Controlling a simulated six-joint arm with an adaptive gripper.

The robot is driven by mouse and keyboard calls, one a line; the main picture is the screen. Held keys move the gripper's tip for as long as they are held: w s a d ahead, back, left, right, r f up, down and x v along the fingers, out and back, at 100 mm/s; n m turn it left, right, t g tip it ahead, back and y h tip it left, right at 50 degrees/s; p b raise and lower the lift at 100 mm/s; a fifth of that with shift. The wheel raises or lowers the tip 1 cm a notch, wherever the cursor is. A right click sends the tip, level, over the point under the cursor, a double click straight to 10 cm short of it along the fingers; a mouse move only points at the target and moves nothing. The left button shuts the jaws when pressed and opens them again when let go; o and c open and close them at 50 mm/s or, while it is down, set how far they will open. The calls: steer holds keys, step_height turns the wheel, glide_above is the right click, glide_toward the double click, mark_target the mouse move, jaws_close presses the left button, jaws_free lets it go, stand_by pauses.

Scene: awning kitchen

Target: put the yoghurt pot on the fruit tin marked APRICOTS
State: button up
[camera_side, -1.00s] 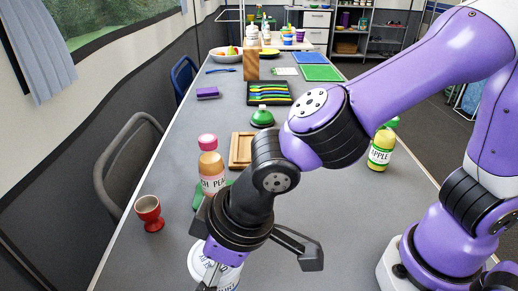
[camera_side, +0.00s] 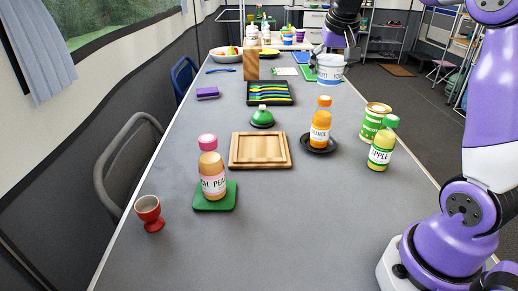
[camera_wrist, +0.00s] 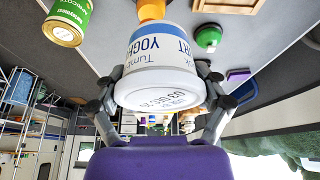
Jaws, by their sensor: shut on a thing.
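My gripper (camera_side: 331,55) is shut on the white-and-blue yoghurt pot (camera_side: 329,72). It holds the pot over the far right part of the table. A green tin with a yellow rim (camera_side: 374,122) stands near the right table edge, behind the apple bottle, nearer the side camera than the pot. The tin also shows at the upper left of the wrist view (camera_wrist: 66,20).
The apple bottle (camera_side: 381,150) partly hides the tin. An orange bottle (camera_side: 320,125) stands on a dark saucer (camera_side: 330,147) left of it. A wooden board (camera_side: 260,163), a peach-coloured bottle (camera_side: 212,175), a red egg cup (camera_side: 149,212) and a green bell (camera_side: 262,117) are further left. The front table is clear.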

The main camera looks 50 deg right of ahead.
steer(key=s+d+m+g+h, duration=0.15)
steer(key=d+m, duration=0.35)
steer(key=d, duration=0.6)
glide_toward(379, 104)
steer(key=shift+w+d+f+y, duration=0.15)
steer(key=shift+w+d+f, duration=0.1)
steer(key=shift+d, duration=0.25)
steer(key=shift+w+d+f+y, duration=0.1)
steer(key=shift+w+d, duration=0.1)
steer(key=shift+d, duration=0.35)
steer(key=shift+d+f, duration=0.1)
steer(key=shift+f, duration=1.95)
steer(key=o, duration=1)
steer(key=shift+f, duration=0.15)
steer(key=shift+o, duration=0.2)
